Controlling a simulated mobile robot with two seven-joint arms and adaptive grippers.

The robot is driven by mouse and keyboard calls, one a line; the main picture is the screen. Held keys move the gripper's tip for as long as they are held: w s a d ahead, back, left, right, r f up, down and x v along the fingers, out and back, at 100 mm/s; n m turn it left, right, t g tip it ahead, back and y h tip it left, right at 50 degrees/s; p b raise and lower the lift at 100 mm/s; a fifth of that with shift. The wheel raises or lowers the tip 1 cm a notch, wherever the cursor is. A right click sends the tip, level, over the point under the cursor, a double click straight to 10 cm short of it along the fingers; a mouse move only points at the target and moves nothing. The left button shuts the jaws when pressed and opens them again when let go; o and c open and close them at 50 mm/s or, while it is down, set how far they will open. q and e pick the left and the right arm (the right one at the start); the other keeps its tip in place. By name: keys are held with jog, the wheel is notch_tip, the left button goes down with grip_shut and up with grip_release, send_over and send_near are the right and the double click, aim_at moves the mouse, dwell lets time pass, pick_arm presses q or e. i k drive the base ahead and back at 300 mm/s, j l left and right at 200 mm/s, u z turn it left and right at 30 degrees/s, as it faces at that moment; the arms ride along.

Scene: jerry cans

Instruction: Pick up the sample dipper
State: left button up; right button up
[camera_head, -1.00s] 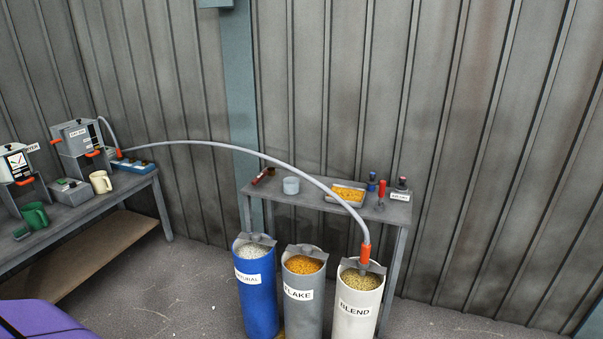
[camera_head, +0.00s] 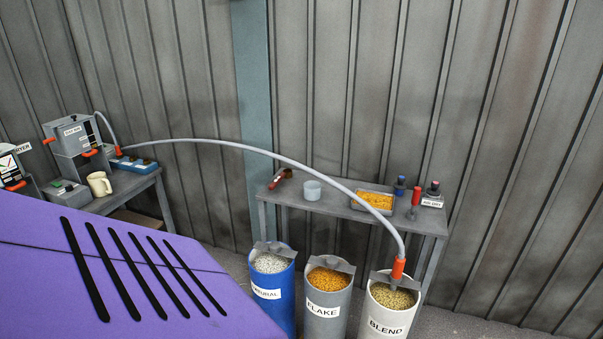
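A red-handled tool (camera_head: 280,179) with a dark cup-like end lies at the left end of the back metal table (camera_head: 330,205). A second red-handled tool (camera_head: 416,199) stands upright near that table's right end, with a grey lower end. Either could be the sample dipper; they are too small to tell. Neither gripper is in view.
Three open bins, blue (camera_head: 270,305), grey (camera_head: 323,322) and white (camera_head: 387,317), stand before the table. A hose (camera_head: 270,155) arches from the left bench to the white bin. A cup (camera_head: 312,190) and yellow-filled tray (camera_head: 372,199) are on the table.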

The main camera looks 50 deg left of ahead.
aim_at(281, 180)
jog(key=j+z, duration=0.15)
jog(key=j, duration=0.4)
jog(key=k+j+z, duration=0.15)
jog(key=j, duration=0.9)
jog(key=k+j+z, duration=0.1)
jog(key=j, duration=1)
jog(key=k+j+z, duration=0.1)
jog(key=j, duration=0.45)
